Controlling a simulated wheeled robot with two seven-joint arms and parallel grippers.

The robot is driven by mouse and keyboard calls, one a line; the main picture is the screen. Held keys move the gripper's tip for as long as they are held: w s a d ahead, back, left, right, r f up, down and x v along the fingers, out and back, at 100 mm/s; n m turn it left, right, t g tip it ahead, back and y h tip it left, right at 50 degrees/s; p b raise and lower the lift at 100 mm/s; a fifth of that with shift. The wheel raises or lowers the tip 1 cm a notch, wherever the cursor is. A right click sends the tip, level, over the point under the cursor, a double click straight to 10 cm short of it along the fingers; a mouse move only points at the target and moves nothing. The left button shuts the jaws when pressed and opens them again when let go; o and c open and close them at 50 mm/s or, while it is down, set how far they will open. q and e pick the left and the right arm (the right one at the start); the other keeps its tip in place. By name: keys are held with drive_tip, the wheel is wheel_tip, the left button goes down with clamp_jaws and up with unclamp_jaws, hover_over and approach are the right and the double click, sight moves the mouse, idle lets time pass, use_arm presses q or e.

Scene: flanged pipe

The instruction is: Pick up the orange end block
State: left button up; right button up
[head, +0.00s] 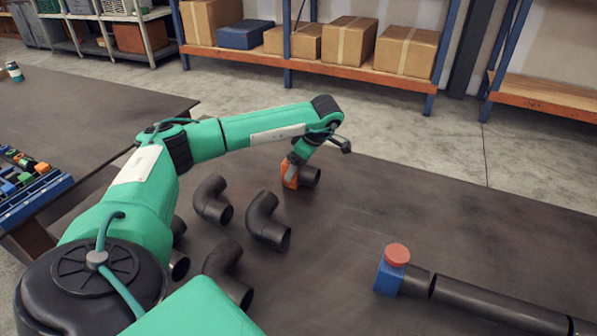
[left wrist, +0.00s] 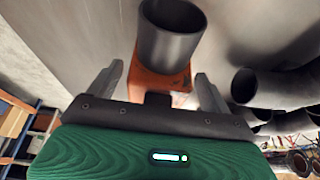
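The orange end block (head: 290,175) stands on the dark table at the far end of my left arm, with a short black pipe stub (head: 311,177) beside it. In the left wrist view the orange block (left wrist: 155,84) lies between the two fingers of my left gripper (left wrist: 158,85), behind the round black pipe mouth (left wrist: 172,35). The fingers are apart, one on each side of the block, with a narrow gap visible at each side. In the head view my left gripper (head: 294,166) partly covers the block. My right gripper is not in view.
Several black pipe elbows, such as one elbow (head: 268,222) and another (head: 212,200), stand left of the block. A blue block (head: 388,278) with a red cap (head: 397,254) joins a long black pipe (head: 490,304) at right. The table's far right is clear.

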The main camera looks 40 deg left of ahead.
use_arm(q)
clamp_jaws()
drive_tip(key=shift+r, duration=0.1)
